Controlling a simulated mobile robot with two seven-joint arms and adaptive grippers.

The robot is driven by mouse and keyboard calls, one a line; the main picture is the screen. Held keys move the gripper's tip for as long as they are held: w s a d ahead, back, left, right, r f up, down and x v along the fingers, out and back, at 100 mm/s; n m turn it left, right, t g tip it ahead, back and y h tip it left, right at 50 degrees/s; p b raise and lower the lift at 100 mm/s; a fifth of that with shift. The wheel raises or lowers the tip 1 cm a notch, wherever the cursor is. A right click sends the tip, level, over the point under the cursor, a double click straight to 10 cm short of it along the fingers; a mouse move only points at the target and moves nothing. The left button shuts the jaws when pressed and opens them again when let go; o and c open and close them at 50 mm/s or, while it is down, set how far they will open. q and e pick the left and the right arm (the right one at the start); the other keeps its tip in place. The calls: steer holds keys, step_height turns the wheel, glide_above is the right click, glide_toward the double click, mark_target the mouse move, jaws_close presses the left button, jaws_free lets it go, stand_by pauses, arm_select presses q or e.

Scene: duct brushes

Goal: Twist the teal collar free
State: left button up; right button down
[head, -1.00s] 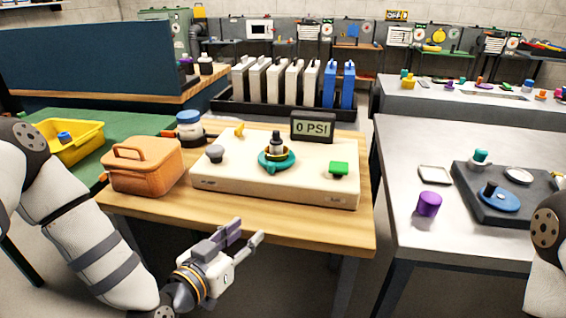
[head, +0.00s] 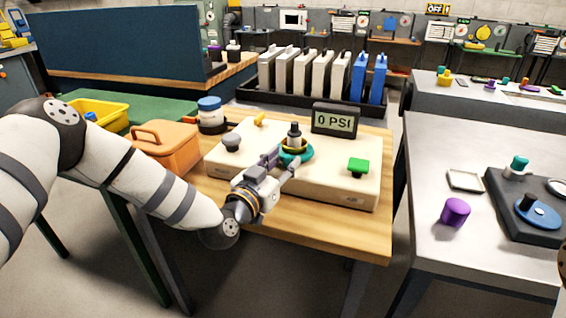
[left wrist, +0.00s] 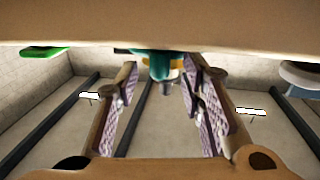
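The teal collar (head: 303,157) sits around the base of a dark upright fitting (head: 294,136) on the cream panel box (head: 335,184). My left gripper (head: 281,163) is open at the collar's near side, with its fingers partly covering the collar in the head view. In the left wrist view the teal collar (left wrist: 150,65) shows between the tips of the two spread fingers (left wrist: 166,75), with gaps on both sides. I see no contact.
A green button (head: 358,166) and a grey knob (head: 231,143) stand on the box. A gauge (head: 335,120) behind reads 0 PSI. An orange case (head: 170,148) and a blue-lidded jar (head: 210,112) are to the left. A grey table (head: 430,200) is to the right.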

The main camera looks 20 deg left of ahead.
arm_select(q)
steer(key=shift+r, duration=0.1)
jaws_close()
